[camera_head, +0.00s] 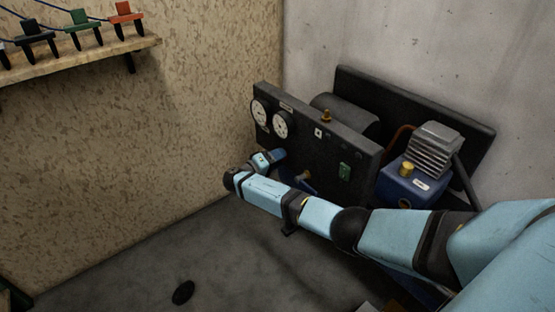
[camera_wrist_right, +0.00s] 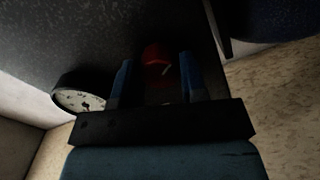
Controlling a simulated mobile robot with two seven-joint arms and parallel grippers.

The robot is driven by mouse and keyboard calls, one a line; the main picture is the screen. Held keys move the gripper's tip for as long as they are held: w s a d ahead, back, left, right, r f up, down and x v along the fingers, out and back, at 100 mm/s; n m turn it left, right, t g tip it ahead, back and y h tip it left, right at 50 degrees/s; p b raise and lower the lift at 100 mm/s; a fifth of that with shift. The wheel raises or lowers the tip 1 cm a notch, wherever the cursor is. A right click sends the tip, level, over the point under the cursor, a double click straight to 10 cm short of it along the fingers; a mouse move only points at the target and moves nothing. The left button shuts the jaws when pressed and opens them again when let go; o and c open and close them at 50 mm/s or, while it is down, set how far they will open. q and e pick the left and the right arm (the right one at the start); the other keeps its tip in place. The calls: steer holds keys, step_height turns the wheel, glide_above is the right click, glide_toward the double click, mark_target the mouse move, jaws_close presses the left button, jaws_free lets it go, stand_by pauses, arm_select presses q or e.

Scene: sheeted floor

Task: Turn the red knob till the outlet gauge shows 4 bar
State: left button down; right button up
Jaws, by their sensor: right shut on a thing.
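The red knob (camera_wrist_right: 155,54) shows in the right wrist view on the dark panel, between the two blue fingers of my right gripper (camera_wrist_right: 154,66). My right gripper is shut on it. In the head view my right gripper (camera_head: 277,155) is at the panel's lower left, and the knob is hidden there. Two white round gauges (camera_head: 281,125) sit side by side at the panel's left end; I cannot tell which is the outlet gauge. One gauge (camera_wrist_right: 80,100) shows tilted in the right wrist view. The needle readings are too small to tell. My left gripper is not in view.
A blue compressor (camera_head: 405,183) with a finned head stands right. A wooden shelf (camera_head: 80,56) with coloured clamps is at upper left. The floor's left part is mostly clear.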

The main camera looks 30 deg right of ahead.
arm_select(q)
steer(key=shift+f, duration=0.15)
arm_select(e)
steer(key=o, duration=0.9)
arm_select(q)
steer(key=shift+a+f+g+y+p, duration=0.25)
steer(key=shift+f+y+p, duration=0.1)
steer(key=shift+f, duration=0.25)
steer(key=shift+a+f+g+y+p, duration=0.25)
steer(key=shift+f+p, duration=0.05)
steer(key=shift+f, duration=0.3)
arm_select(e)
steer(key=a, duration=0.9)
steer(key=s+a, duration=0.1)
steer(key=a, duration=0.4)
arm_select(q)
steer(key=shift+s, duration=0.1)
